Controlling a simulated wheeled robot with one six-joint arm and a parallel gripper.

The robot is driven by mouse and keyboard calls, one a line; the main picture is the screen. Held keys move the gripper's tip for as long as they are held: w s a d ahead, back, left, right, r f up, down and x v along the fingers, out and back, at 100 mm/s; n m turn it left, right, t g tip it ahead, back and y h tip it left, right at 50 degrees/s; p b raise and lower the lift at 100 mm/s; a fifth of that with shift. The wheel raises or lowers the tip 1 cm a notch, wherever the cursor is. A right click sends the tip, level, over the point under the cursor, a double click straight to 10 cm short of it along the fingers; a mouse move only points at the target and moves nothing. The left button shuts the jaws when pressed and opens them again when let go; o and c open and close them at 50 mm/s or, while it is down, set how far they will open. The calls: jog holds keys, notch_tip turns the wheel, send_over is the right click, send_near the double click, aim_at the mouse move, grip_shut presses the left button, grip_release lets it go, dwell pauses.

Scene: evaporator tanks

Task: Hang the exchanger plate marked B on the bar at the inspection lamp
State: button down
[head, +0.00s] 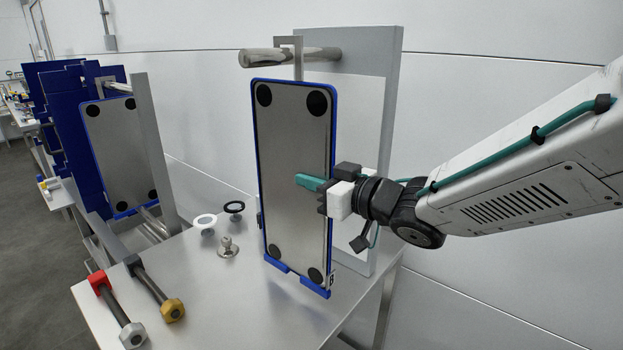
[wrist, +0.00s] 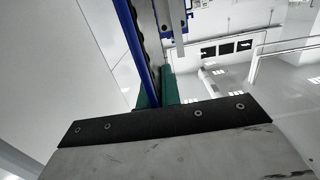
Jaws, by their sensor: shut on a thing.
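The exchanger plate (head: 292,180) is a tall grey sheet with a blue rim and black corner discs. A small tag at its lower right corner seems to read B. My gripper (head: 312,183) is shut on its right edge, about mid-height. The plate is upright, its hook (head: 290,40) at the round bar (head: 262,58), with the hook's top above the bar. I cannot tell whether the hook rests on it. The bar juts from a grey upright panel with a pale face (head: 375,120), seemingly the inspection lamp. The wrist view shows the blue rim (wrist: 133,45) between teal fingers.
The steel table (head: 200,285) holds two bolt-like tools (head: 155,290), a metal knob (head: 228,247) and white and black round pieces (head: 204,222). A second plate (head: 118,150) hangs in a rack at left. The table's middle front is clear.

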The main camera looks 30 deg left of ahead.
jog(key=c, duration=1.5)
grip_release()
